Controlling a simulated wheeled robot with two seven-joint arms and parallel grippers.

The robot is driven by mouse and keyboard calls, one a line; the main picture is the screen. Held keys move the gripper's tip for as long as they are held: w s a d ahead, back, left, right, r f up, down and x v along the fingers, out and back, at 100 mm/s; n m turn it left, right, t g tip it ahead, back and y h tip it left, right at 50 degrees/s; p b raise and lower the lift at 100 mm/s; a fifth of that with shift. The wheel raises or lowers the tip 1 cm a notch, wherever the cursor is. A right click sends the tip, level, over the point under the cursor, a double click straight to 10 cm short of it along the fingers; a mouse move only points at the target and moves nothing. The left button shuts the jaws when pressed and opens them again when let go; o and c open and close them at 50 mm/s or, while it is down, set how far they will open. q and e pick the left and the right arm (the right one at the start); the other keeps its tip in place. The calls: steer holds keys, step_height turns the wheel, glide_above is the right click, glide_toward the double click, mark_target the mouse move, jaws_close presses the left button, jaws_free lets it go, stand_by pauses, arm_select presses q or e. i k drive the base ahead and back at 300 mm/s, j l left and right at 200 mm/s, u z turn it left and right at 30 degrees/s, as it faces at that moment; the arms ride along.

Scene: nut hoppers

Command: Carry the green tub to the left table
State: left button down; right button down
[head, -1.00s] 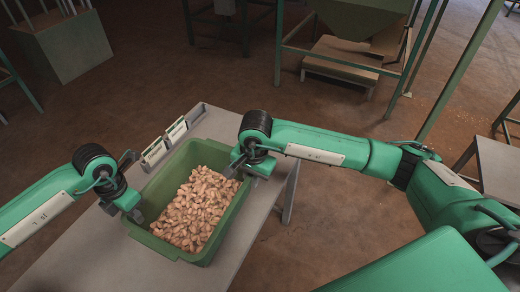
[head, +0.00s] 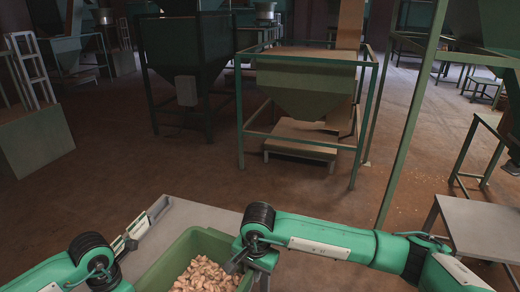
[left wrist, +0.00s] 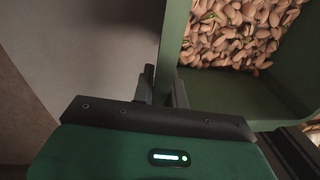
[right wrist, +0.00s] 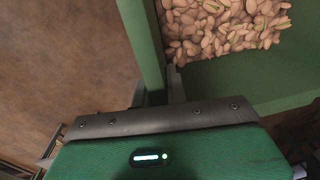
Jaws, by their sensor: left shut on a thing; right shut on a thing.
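The green tub (head: 207,236), full of pistachios (head: 205,275), is at the bottom of the head view, over or on a grey table (head: 190,212). Its near end is cut off there. My right gripper (head: 237,262) is shut on the tub's right wall; the right wrist view shows its fingers (right wrist: 160,88) on either side of that wall. My left gripper is shut on the opposite wall, its fingers (left wrist: 163,85) showing in the left wrist view; its tips fall below the head view. I cannot tell whether the tub touches the table.
White-framed holders (head: 132,232) stand along the table's left edge. Ahead is a green hopper (head: 305,85) in a frame, with a low platform (head: 300,147) below. Another grey table (head: 485,225) stands at right, a box-like stand (head: 35,140) at left. Brown floor between is open.

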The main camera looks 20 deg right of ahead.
mark_target(498, 232)
steer(key=l+z, duration=0.1)
steer(key=z, duration=1.6)
steer(key=i+l, duration=2.85)
steer(key=k+l+z, duration=0.05)
steer(key=k+l, duration=0.05)
steer(key=l, duration=0.05)
